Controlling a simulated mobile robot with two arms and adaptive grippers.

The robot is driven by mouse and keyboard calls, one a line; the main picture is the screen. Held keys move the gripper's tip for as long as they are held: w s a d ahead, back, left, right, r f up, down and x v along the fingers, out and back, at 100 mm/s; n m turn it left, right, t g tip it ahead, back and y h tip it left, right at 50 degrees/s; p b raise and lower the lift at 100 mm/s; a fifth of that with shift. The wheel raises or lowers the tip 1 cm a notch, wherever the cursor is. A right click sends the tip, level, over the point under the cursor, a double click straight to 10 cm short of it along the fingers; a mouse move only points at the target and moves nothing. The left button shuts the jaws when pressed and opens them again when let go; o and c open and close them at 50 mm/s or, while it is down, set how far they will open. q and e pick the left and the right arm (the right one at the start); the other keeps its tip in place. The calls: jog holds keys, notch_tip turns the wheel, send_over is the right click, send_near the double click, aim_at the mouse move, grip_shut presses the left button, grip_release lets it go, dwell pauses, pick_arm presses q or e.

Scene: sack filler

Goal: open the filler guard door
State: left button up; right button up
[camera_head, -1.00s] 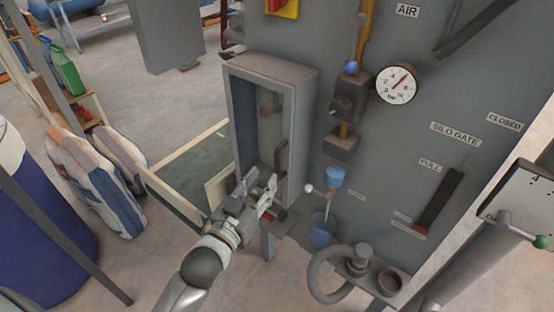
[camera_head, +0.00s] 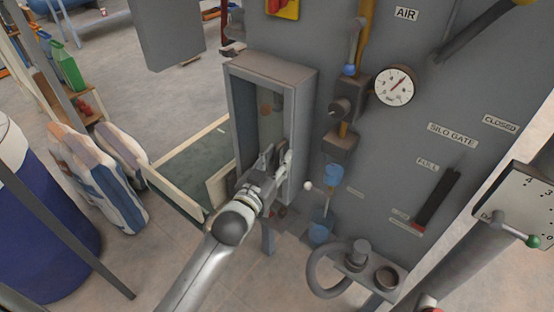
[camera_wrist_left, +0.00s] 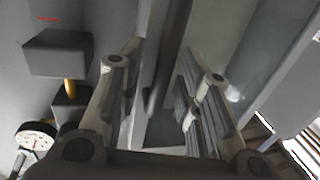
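The guard door (camera_head: 270,108) is a see-through panel in a grey upright frame, on the box at the left of the machine front. It looks closed. In the left wrist view, the clear panel (camera_wrist_left: 245,55) fills the upper right. My left gripper (camera_head: 277,158) is at the lower right part of the door, by the frame's right side. In the left wrist view the gripper (camera_wrist_left: 160,90) has its fingers spread apart. A dark grey upright bar (camera_wrist_left: 172,55) shows between them; I cannot tell whether it is a handle or whether the fingers touch it. My right gripper is out of view.
Right of the door are a blue-capped valve (camera_head: 333,176), a pressure gauge (camera_head: 394,86) and a small white-knobbed lever (camera_head: 308,186). Filled sacks (camera_head: 98,175) and a pale-edged frame (camera_head: 172,192) stand at left.

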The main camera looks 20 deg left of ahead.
pick_arm(q)
grip_shut()
